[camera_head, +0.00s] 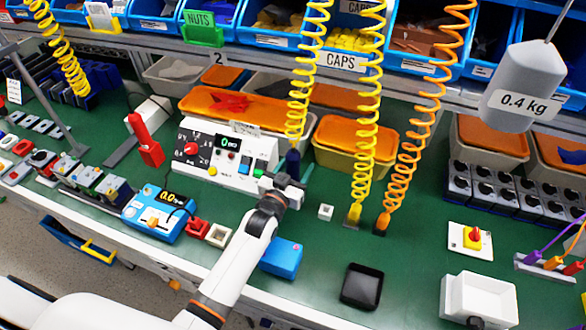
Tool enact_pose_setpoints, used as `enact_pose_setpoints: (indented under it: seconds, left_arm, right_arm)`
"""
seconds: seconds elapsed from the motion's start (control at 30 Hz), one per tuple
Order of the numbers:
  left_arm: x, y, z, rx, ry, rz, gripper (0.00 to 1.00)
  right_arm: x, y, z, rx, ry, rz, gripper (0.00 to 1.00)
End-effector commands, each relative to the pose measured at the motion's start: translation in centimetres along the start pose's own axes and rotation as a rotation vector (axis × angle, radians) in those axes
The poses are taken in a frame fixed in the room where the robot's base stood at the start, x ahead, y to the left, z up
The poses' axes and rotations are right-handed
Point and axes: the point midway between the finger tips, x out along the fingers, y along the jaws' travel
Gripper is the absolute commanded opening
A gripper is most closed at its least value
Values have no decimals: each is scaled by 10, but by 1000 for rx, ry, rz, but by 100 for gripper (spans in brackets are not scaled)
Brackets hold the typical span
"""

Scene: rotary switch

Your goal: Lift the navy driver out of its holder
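The navy driver (292,162) stands upright at the lower end of a yellow coiled cord, near the back middle of the green bench. Its lower part and its holder are hidden behind my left gripper. My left gripper (290,187) is at the end of the white arm reaching in from the lower left. It is right in front of the driver's lower part and overlaps it in the picture. I cannot tell whether its fingers touch or grasp the driver. My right gripper is not in view.
A yellow driver (354,215) and an orange driver (383,221) hang on coils to the right. A white control box (228,150) stands close at the left. A blue box (282,258) lies beside my forearm. A grey 0.4 kg weight (522,85) hangs at the right.

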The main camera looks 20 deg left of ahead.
Motion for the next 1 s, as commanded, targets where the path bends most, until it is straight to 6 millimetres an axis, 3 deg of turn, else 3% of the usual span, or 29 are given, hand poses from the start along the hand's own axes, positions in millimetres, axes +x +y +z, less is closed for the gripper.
enact_pose_setpoints:
  seconds: [0.27, 0.6, 0.87, 1.0]
  left_arm:
    - [3, 0, 0, 0, -1, 0, 56]
    - [3, 0, 0, 0, 0, 0, 1]
    - [3, 0, 3, 1, -5, 0, 0]
    - [3, 0, 17, 1, -8, 0, 0]
  right_arm:
    - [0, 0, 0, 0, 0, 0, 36]
    - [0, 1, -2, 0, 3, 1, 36]
    - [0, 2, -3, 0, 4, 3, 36]
    - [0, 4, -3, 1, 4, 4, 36]
